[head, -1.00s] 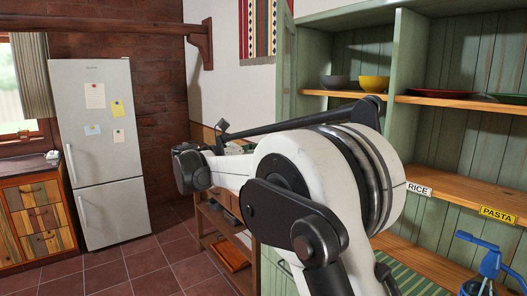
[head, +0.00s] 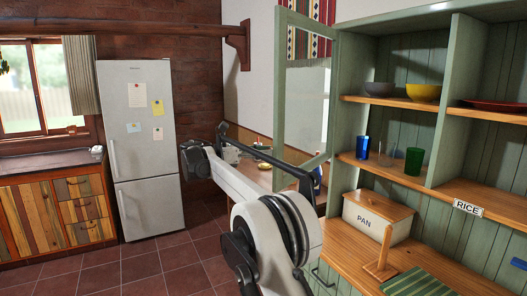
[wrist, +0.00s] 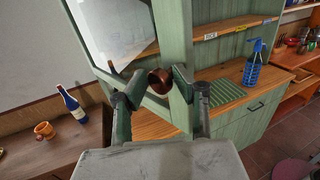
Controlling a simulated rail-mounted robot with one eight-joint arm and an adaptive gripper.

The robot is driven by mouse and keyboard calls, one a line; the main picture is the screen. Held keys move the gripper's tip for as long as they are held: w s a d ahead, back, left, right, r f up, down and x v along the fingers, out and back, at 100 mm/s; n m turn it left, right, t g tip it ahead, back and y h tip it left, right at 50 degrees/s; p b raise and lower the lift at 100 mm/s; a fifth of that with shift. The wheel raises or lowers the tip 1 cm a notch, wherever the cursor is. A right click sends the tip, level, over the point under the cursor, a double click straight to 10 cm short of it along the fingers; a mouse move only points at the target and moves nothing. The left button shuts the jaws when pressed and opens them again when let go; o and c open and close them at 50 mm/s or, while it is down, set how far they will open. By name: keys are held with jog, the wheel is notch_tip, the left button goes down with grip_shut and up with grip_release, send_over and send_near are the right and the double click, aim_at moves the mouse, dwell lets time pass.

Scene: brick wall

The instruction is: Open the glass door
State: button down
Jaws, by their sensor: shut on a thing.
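The glass door (head: 281,90) is a green frame around a clear pane, at the left edge of the green cupboard (head: 392,62) in the head view. It stands swung out, away from the cupboard front. In the wrist view its frame and pane (wrist: 118,25) fill the upper left. A round brown knob (wrist: 158,81) sits low on the door there. My gripper (wrist: 158,84) is shut on the knob, one finger on each side. In the head view my arm covers the door's lower part, and the gripper cannot be made out.
The cupboard holds a bread box (head: 375,216), cups, bowls and a green striped cloth (head: 418,283).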

jog(key=shift+w+r+g, duration=0.2)
jog(key=shift+w+g, duration=0.1)
jog(key=shift+w, duration=0.4)
jog(key=c, duration=1.6)
grip_release()
jog(key=shift+d, duration=0.1)
jog(key=shift+o, duration=1.1)
jog(key=shift+w+d+f, duration=0.1)
jog(key=shift+w+d, duration=0.05)
jog(key=shift+d, duration=0.15)
jog(key=shift+a+f, duration=0.1)
jog(key=shift+a, duration=0.1)
jog(key=shift+a+f, duration=0.1)
